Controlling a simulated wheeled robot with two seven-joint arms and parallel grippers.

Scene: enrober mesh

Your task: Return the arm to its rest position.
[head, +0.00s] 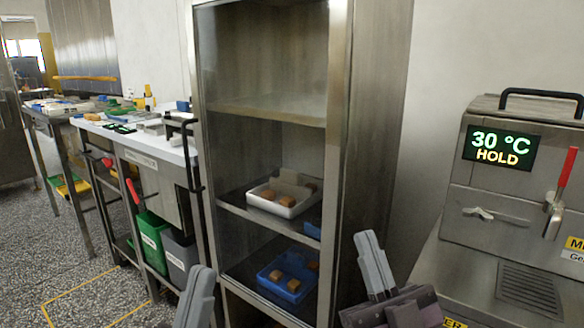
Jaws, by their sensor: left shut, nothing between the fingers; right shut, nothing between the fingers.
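My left gripper (196,298) shows at the bottom, left of centre, in the head view. It is shut and empty, in front of the lower part of the cabinet. My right gripper (373,262) shows at the bottom, right of centre. It is shut and empty, with its fingers pointing up, between the cabinet and the machine on the right. Both are apart from the shelves and trays. Most of both arms lies outside the picture.
A tall metal cabinet (342,130) holds a white tray (279,209) and a blue tray (270,284) with brown pieces. A machine (500,186) reading 30 °C HOLD stands right. A cluttered bench (172,148) with green and grey bins beneath stands left. Speckled floor (80,265) is open at left.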

